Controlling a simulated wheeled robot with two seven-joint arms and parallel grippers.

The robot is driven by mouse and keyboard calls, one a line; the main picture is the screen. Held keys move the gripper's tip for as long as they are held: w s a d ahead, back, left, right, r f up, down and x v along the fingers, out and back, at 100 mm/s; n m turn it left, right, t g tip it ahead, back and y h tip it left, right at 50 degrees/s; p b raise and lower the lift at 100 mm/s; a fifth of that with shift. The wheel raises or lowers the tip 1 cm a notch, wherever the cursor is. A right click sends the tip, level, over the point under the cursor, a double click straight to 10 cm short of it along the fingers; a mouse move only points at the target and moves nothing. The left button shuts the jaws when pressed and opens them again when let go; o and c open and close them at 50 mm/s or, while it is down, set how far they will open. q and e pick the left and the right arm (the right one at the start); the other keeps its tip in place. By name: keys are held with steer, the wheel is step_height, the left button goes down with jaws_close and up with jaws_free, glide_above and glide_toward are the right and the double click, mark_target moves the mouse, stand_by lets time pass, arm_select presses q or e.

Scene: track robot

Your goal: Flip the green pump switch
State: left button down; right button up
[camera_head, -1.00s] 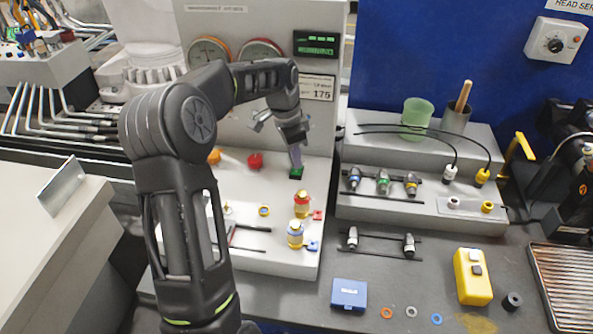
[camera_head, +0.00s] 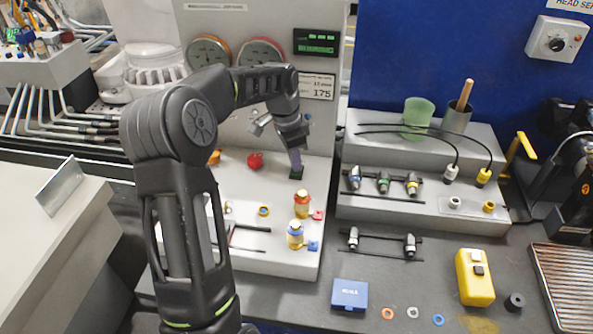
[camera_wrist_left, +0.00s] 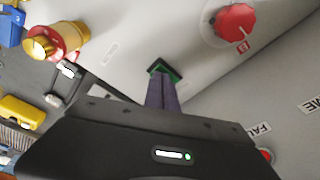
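The green pump switch (camera_head: 297,174) is a small dark-framed rocker on the light sloped panel. In the left wrist view its green part (camera_wrist_left: 165,69) shows just beyond the fingertips. My left gripper (camera_head: 296,163) points down at it, with its fingertips at the switch and apparently touching it. In the left wrist view the purple-grey fingers (camera_wrist_left: 162,94) lie together with nothing between them. The fingers hide part of the switch. My right gripper is not in view.
A red knob (camera_head: 255,161) sits left of the switch; it also shows in the left wrist view (camera_wrist_left: 236,22). Brass-and-red (camera_head: 302,204) and brass-and-blue (camera_head: 295,235) fittings stand in front. The stepped grey rack (camera_head: 420,205) is to the right.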

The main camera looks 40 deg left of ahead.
arm_select(q)
steer(key=shift+f, duration=0.25)
step_height(320, 180, up, 7)
steer(key=p, duration=0.5)
stand_by(0.3)
stand_by(0.5)
